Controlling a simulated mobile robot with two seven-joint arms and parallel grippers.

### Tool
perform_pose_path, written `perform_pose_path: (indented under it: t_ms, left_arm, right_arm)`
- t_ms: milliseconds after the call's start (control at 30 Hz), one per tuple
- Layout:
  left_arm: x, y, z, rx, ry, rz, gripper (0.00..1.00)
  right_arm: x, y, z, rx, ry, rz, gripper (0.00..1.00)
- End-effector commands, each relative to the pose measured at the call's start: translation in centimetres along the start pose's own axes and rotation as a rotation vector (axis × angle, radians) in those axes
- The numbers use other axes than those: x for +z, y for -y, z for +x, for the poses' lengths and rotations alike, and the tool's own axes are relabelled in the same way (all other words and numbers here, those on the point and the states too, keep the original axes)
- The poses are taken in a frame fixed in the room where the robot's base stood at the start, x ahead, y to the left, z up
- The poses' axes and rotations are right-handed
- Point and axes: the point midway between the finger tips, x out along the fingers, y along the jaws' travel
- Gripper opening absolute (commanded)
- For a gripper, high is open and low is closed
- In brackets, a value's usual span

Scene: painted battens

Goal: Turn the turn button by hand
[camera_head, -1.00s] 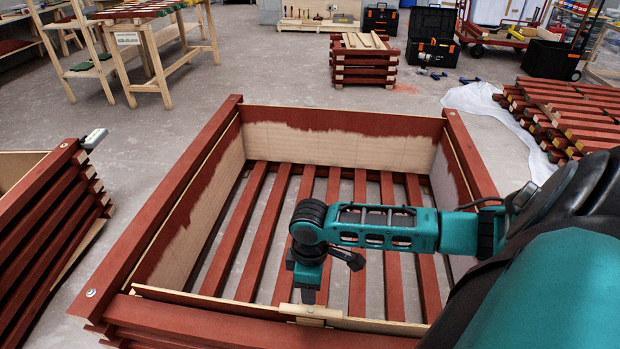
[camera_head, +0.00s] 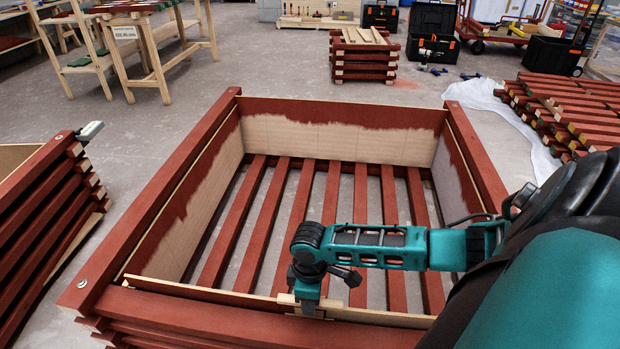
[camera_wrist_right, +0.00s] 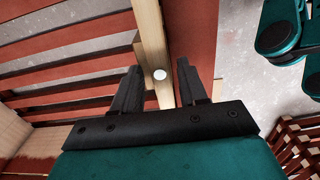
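The turn button (camera_head: 289,299) is a small pale wooden piece at the middle of the crate's near top edge, mostly hidden behind my right gripper (camera_head: 307,306) in the head view. In the right wrist view, a pale strip that looks like the turn button (camera_wrist_right: 152,35) carries a round white screw head. My right gripper (camera_wrist_right: 158,70) is open there, with one finger on each side of the strip and visible gaps. I cannot tell how deep the fingertips reach. My left gripper is not in view.
The red crate (camera_head: 160,215) has a slatted floor and part-painted inner walls. A stack of red frames (camera_head: 40,225) stands close at left. Red battens (camera_head: 565,115) lie on a white sheet at right. A smaller stack (camera_head: 362,62) and black toolboxes (camera_head: 432,35) stand farther back.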

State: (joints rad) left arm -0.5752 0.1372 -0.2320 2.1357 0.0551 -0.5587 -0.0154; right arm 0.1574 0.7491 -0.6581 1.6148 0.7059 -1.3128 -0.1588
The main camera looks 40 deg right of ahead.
Motion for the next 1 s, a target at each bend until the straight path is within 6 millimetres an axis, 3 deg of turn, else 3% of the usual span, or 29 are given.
perform_pose_path:
  t_ms: [433, 1000]
  left_arm:
    - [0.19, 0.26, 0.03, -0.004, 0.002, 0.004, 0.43]
    - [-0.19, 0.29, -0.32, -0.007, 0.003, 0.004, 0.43]
  right_arm:
    - [0.00, 0.01, -0.02, 0.000, 0.000, 0.000, 0.00]
    - [0.66, -0.09, -0.20, -0.001, 0.003, -0.011, 0.00]
